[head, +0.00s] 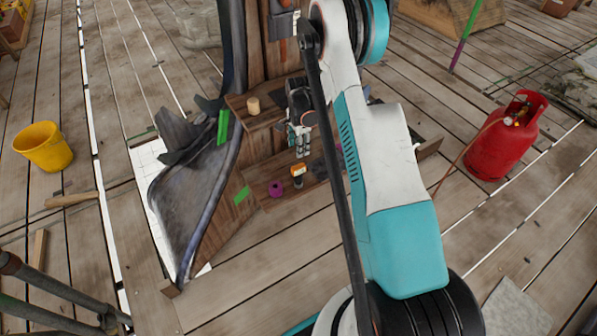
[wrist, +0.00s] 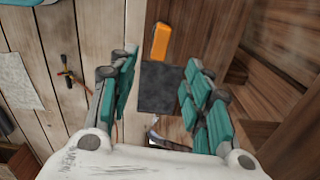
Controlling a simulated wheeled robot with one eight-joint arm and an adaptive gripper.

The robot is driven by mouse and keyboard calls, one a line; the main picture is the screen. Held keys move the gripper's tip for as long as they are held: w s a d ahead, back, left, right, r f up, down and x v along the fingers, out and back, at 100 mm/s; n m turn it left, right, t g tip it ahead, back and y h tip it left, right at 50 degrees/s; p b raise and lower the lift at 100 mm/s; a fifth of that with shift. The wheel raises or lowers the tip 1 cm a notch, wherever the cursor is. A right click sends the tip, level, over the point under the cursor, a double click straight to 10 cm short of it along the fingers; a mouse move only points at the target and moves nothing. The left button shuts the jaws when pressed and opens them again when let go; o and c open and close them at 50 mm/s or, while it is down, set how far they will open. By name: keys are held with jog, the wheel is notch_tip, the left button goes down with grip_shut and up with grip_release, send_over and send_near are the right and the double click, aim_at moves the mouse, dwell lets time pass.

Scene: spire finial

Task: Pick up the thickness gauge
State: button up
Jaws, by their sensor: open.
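An orange device with a dark edge, which looks like the thickness gauge (wrist: 160,42), lies on the wooden surface beside a dark square sheet (wrist: 158,88) in the wrist view. In the head view a small orange and pale item, probably the same gauge (head: 297,171), sits on the lower wooden ledge. My gripper (wrist: 161,62) is open, with its teal-padded fingers apart and nothing held between them. In the head view my gripper (head: 300,142) hangs above the lower ledge, just over the orange item. My arm hides part of the ledge.
A magenta roll (head: 276,188) lies left of the gauge. A beige cylinder (head: 253,105) stands on the upper ledge (head: 268,119). A curved dark metal sheet (head: 190,200) stands left. A red gas cylinder (head: 507,135) and a yellow bucket (head: 43,147) stand on the plank floor.

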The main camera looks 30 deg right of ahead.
aim_at(299, 166)
notch_tip(299, 166, down, 8)
jog(key=shift+b, duration=1.25)
notch_tip(299, 166, down, 5)
jog(key=b, duration=0.3)
jog(key=shift+f, duration=0.1)
grip_shut()
